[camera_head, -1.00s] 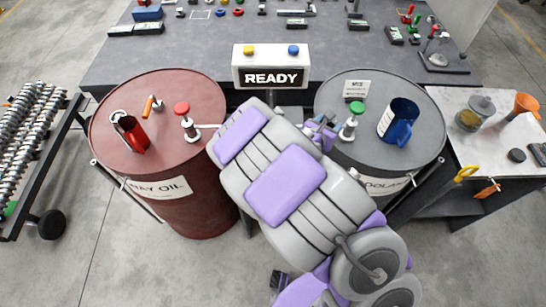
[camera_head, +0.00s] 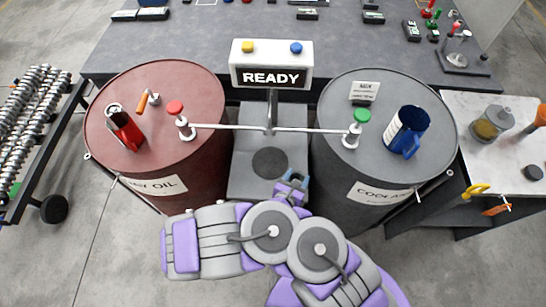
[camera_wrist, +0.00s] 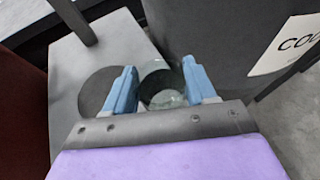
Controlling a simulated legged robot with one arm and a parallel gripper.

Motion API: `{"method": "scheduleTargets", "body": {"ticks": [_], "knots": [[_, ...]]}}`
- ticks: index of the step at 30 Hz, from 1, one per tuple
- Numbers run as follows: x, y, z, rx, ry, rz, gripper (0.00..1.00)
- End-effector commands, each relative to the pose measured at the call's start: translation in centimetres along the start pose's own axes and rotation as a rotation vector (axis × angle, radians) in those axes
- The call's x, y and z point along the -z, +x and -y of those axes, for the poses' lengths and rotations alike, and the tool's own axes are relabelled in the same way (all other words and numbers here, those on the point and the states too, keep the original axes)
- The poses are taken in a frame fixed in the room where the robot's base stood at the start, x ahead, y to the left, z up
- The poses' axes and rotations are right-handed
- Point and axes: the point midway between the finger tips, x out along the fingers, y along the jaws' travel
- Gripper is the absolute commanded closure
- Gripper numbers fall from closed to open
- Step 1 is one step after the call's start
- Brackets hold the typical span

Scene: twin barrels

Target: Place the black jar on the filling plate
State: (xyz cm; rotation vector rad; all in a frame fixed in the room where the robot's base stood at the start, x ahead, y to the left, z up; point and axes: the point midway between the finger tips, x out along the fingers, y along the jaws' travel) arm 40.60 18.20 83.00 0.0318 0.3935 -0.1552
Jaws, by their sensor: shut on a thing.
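My gripper (camera_head: 292,188) is in front of the filling stand, between the two barrels. In the wrist view my gripper (camera_wrist: 160,78) has its blue fingers on both sides of a see-through, dark-tinted jar (camera_wrist: 163,92) and is shut on it. The jar looks open at the top. The filling plate is a dark disc (camera_head: 270,162) on the grey stand between the barrels. In the wrist view the disc (camera_wrist: 98,88) lies left of the jar. The jar is beside the disc, at its right; its height above the stand is unclear. In the head view the jar is mostly hidden.
The red barrel (camera_head: 205,90) and the grey barrel (camera_head: 335,95) flank the stand closely. A horizontal pipe (camera_head: 230,127) crosses above the stand between two valves. A READY sign (camera_head: 271,77) stands behind. A white bench (camera_head: 500,155) at right holds another jar (camera_head: 490,125).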

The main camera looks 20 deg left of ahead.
Motion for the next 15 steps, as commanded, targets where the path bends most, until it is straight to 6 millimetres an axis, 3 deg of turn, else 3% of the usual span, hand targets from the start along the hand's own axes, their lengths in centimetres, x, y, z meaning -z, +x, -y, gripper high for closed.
{"method": "scheduleTargets", "body": {"ticks": [15], "knots": [[-0.8,4.8,-8.0,-0.002,0.015,-0.004,0.77]]}}
